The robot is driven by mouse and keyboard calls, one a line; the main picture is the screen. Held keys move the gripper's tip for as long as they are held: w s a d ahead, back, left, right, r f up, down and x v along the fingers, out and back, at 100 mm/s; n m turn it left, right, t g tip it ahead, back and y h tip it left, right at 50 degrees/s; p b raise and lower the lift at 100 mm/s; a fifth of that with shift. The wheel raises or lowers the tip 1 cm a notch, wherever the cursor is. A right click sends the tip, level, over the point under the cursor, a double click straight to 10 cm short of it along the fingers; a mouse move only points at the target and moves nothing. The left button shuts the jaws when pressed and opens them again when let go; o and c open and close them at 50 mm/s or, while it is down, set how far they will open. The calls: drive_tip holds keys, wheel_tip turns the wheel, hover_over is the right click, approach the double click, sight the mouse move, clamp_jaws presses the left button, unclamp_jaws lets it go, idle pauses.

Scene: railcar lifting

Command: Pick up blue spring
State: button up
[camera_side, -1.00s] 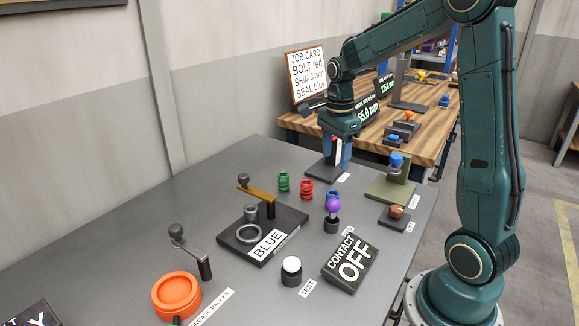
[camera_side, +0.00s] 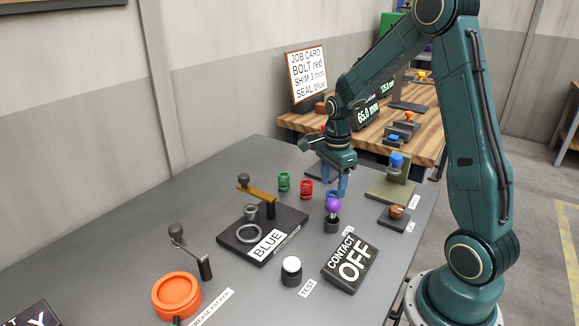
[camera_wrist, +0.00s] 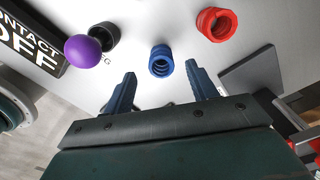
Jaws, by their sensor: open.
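The blue spring (camera_wrist: 161,61) stands upright on the grey table, and in the wrist view it lies ahead of and between my two fingers. In the side view the blue spring (camera_side: 333,194) is partly hidden behind the purple knob and my fingers. My gripper (camera_side: 336,186) is open and empty, pointing down just above and behind the spring. Its two blue fingers also show in the wrist view (camera_wrist: 157,80), spread wider than the spring.
A purple-knobbed lever (camera_side: 333,206) stands close in front of the spring. A red spring (camera_side: 306,189) and a green spring (camera_side: 284,181) stand to its left. The CONTACT OFF box (camera_side: 350,264) and a BLUE-labelled fixture (camera_side: 285,243) are nearer. An olive stand (camera_side: 389,191) is at right.

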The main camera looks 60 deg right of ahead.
sight(333, 192)
drive_tip(key=shift+f, duration=0.15)
drive_tip(key=shift+d+f, duration=0.2)
drive_tip(key=shift+f, duration=2.35)
drive_tip(key=c, duration=1.1)
drive_tip(key=shift+r, duration=0.15)
wheel_tip(333, 192, up, 20)
drive_tip(key=shift+f, duration=0.1)
